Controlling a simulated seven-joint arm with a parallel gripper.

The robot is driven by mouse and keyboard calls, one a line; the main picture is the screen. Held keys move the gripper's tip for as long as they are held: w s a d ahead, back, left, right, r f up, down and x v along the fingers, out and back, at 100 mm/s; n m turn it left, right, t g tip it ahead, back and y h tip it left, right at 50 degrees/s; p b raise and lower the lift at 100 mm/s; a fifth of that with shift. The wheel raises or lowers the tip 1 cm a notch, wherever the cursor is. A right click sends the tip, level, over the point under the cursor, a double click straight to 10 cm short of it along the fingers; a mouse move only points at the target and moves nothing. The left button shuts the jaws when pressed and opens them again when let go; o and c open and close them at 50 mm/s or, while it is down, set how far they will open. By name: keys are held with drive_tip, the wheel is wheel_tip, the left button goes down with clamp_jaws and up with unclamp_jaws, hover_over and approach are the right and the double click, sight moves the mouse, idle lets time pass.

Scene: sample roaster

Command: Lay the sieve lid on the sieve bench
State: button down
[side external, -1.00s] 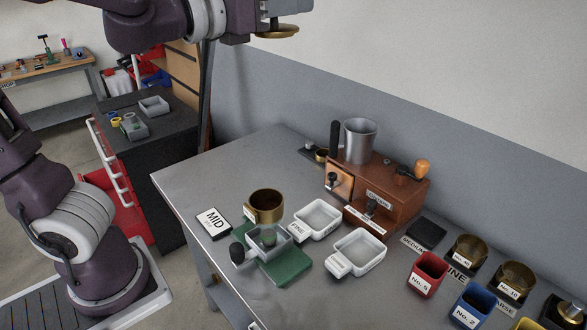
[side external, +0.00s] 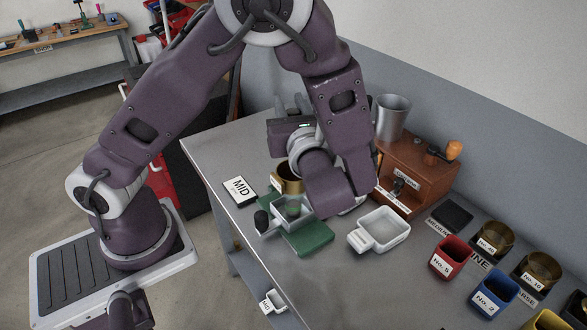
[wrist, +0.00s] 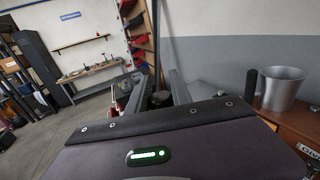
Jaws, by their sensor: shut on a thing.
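My gripper (wrist: 158,88) reaches away from the wrist camera, its two pale fingers close together around a small dark piece. In the side view its hand (side external: 288,128) is above the back of the grey bench (side external: 225,150), left of the grinder. The brass sieve lid, seen in the grip earlier, is hidden behind the hand and arm; the dark piece may be its knob, I cannot tell. A brass sieve (side external: 289,180) stands on the bench, partly covered by my wrist. Which part is named the sieve bench I cannot tell.
The wooden grinder (side external: 420,170) with a metal cup (side external: 391,118) stands to the right; the cup also shows in the wrist view (wrist: 282,88). Colored cups and brass sieves line the right.

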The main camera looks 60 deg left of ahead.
wheel_tip(320, 180, down, 10)
drive_tip(key=shift+r, duration=0.2)
drive_tip(key=shift+f, duration=0.15)
drive_tip(key=c, duration=1.1)
unclamp_jaws()
drive_tip(key=shift+c, duration=0.2)
drive_tip(key=shift+o, duration=0.9)
drive_tip(key=v, duration=0.4)
drive_tip(key=f+v, duration=0.1)
drive_tip(key=v, duration=0.1)
drive_tip(key=shift+w+d, duration=0.15)
drive_tip(key=shift+d, duration=0.2)
drive_tip(key=o, duration=0.4)
drive_tip(key=shift+d, duration=0.2)
drive_tip(key=shift+c, duration=0.2)
drive_tip(key=o, duration=0.4)
